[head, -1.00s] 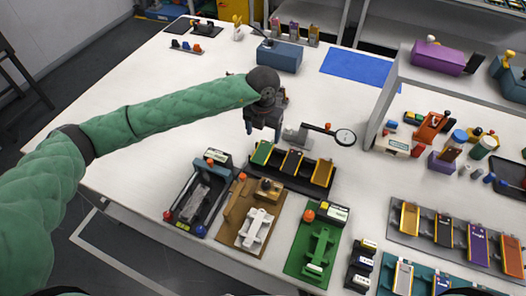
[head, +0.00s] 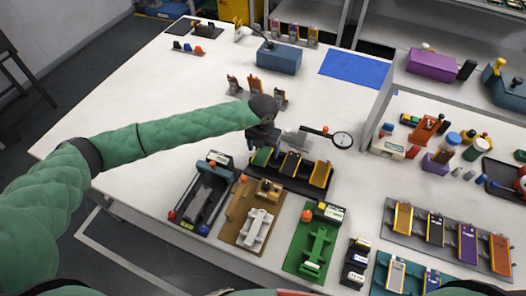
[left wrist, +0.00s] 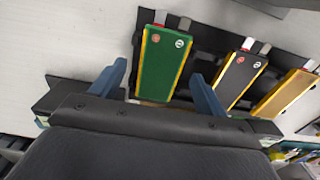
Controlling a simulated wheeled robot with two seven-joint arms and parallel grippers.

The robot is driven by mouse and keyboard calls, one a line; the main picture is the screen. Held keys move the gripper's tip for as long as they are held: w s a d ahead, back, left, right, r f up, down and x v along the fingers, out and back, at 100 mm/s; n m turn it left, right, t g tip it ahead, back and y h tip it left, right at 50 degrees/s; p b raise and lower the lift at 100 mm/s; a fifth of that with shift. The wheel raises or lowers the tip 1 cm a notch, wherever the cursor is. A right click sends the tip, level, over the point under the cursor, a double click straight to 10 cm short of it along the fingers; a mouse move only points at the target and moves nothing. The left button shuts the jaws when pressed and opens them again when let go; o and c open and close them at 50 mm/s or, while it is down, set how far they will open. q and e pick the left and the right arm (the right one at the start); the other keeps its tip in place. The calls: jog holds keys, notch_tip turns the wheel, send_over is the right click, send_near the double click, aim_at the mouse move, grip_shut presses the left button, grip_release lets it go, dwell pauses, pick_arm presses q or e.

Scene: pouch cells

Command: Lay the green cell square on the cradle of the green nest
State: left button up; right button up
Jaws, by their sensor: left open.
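The green cell (head: 262,156) lies at the left end of a dark tray (head: 287,179), beside a black cell (head: 291,163) and an orange cell (head: 320,173). In the left wrist view the green cell (left wrist: 163,62) has yellow edges and two tabs at its far end. My left gripper (head: 264,143) is open above it; its blue fingers (left wrist: 160,83) stand on either side of the cell's near part, apart from it. The green nest (head: 296,262) stands at the front with its green cradle (head: 318,245) bare. My right gripper is not in view.
A brown nest (head: 235,232) and a dark nest (head: 188,214) stand left of the green nest. A magnifier (head: 341,140) stands behind the tray. Small dark blocks (head: 355,262) stand right of the green nest.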

pick_arm(q)
jog(key=shift+f, duration=0.3)
jog(key=c, duration=1)
jog(key=shift+r, duration=0.2)
